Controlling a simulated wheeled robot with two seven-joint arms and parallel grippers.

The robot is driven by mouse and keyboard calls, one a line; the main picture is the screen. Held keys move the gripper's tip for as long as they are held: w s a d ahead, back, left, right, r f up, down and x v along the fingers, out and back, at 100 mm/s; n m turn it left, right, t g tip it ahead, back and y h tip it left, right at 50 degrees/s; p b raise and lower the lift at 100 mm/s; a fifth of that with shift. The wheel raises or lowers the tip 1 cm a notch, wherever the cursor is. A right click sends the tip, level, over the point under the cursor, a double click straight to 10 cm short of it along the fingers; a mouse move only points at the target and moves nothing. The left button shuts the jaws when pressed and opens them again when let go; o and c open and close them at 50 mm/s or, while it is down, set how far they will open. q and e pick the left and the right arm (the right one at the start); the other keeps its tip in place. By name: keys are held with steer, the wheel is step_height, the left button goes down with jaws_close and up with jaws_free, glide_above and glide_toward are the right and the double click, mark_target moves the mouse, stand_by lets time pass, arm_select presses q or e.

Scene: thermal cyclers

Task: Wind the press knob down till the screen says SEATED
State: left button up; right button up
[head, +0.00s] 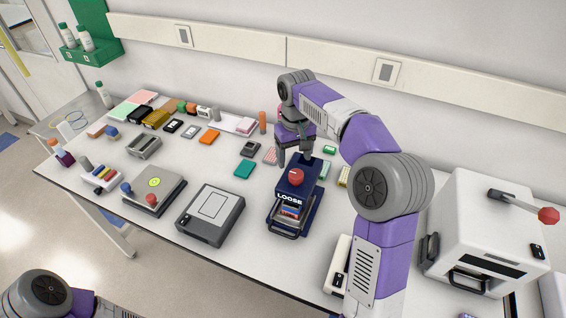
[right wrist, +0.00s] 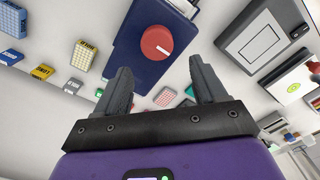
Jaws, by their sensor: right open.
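The press (head: 283,217) is a dark blue unit on the table with a red round knob (head: 296,177) on top. Its screen (head: 289,198) reads LOOSE in white letters. Something coloured sits in the press's opening below the screen. My right gripper (head: 294,157) is open and empty, above and just behind the knob. In the right wrist view the red knob (right wrist: 157,42), with a pale mark on it, lies beyond the two spread fingertips (right wrist: 160,72), apart from them. My left arm shows at the lower left, but its gripper is out of view.
A dark grey device (head: 210,215) stands left of the press, and a plate with a yellow disc and coloured knobs (head: 153,191) farther left. A white machine with a red-tipped lever (head: 490,235) stands at the right. Small boxes and cards lie behind.

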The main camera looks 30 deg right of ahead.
mark_target(296, 173)
steer(key=shift+s+f, duration=0.9)
steer(key=shift+f, duration=0.05)
steer(key=f, duration=0.2)
steer(key=f+b, duration=0.1)
steer(key=f, duration=0.1)
steer(key=shift+w, duration=0.2)
arm_select(q)
steer(key=shift+s+f, duration=0.6)
steer(key=shift+f, duration=0.05)
arm_select(e)
steer(key=shift+s+f, duration=0.1)
steer(key=shift+f, duration=0.3)
steer(key=c, duration=1.1)
steer(key=shift+o, duration=0.2)
arm_select(q)
steer(key=shift+r, duration=0.15)
arm_select(e)
steer(key=shift+m, duration=0.3)
